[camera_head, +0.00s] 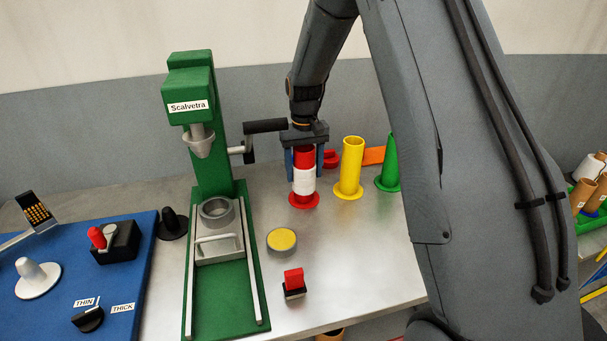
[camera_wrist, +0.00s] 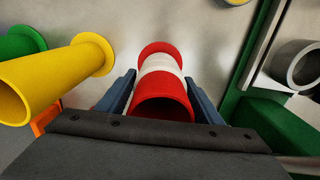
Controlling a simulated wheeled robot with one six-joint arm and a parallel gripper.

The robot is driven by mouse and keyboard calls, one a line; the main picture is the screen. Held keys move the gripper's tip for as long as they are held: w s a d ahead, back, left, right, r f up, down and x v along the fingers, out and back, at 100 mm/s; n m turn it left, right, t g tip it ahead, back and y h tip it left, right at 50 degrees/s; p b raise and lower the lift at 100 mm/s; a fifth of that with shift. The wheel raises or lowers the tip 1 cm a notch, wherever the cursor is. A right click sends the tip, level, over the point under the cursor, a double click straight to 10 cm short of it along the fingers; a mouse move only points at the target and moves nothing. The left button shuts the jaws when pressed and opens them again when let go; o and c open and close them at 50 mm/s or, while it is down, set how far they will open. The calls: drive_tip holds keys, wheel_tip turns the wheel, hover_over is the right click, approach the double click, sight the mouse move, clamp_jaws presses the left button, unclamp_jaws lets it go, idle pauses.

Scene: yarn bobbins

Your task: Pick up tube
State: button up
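A red tube with a white band around its middle (camera_head: 304,181) stands upright on the metal table, on its wide red base flange. My gripper (camera_head: 304,162) is above it, pointing down, with one blue finger on each side of the tube's upper part. In the wrist view the tube (camera_wrist: 162,90) lies between the two fingers (camera_wrist: 160,82), and narrow gaps seem to show beside it. The gripper looks open around the tube. A yellow tube (camera_head: 350,168) and a green tube (camera_head: 391,160) stand to its right, the green one partly hidden by my arm.
A green press labelled Scalvetra (camera_head: 205,165) stands left, its dark crank handle (camera_head: 265,126) reaching close to my gripper. A yellow-topped disc (camera_head: 282,240) and a red switch (camera_head: 294,283) are in front. A blue panel (camera_head: 125,230) lies far left. An orange piece (camera_head: 373,155) lies behind.

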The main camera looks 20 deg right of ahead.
drive_tip(key=c, duration=0.8)
wheel_tip(320, 180, up, 10)
drive_tip(key=b, duration=0.3)
